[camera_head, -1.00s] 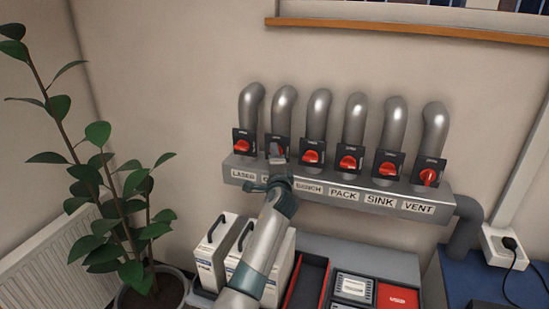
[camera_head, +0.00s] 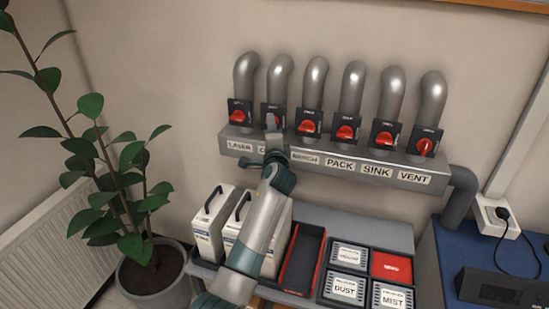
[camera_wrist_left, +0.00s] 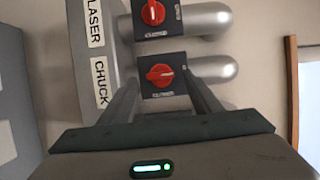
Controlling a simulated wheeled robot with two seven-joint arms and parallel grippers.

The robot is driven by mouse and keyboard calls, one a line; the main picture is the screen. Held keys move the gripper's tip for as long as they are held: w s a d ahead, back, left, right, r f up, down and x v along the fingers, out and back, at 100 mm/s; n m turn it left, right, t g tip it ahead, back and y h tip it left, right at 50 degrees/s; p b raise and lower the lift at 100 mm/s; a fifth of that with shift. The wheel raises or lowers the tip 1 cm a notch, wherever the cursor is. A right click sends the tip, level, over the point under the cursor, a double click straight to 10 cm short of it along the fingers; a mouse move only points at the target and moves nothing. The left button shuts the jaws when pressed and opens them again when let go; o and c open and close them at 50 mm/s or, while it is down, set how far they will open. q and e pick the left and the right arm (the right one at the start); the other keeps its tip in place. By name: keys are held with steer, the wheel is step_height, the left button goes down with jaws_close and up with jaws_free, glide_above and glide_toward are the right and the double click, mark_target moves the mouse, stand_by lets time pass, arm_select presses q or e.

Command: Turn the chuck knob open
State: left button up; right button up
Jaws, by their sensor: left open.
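The chuck knob is a red turning handle on a black square plate. In the left wrist view the chuck knob (camera_wrist_left: 160,76) sits between my two finger tips, beside the CHUCK label (camera_wrist_left: 101,82). My left gripper (camera_wrist_left: 163,84) is open with one finger on each side of it; I cannot tell whether they touch it. In the head view my left gripper (camera_head: 273,124) is in front of the chuck plate (camera_head: 281,111) and hides part of the knob and label. My right gripper is not in view.
The red laser knob (camera_head: 237,116) is close on the left and the bench knob (camera_head: 308,126) on the right. Several steel pipes rise behind the grey manifold (camera_head: 435,179). Below stand white canisters (camera_head: 208,231) and a filter tray (camera_head: 302,262). A plant (camera_head: 130,200) fills the left.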

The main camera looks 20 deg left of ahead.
arm_select(q)
steer(key=b+v, duration=0.3)
steer(key=v, duration=1.1)
steer(key=shift+s+b, duration=0.3)
steer(key=shift+s, duration=0.05)
steer(key=shift+d, duration=0.1)
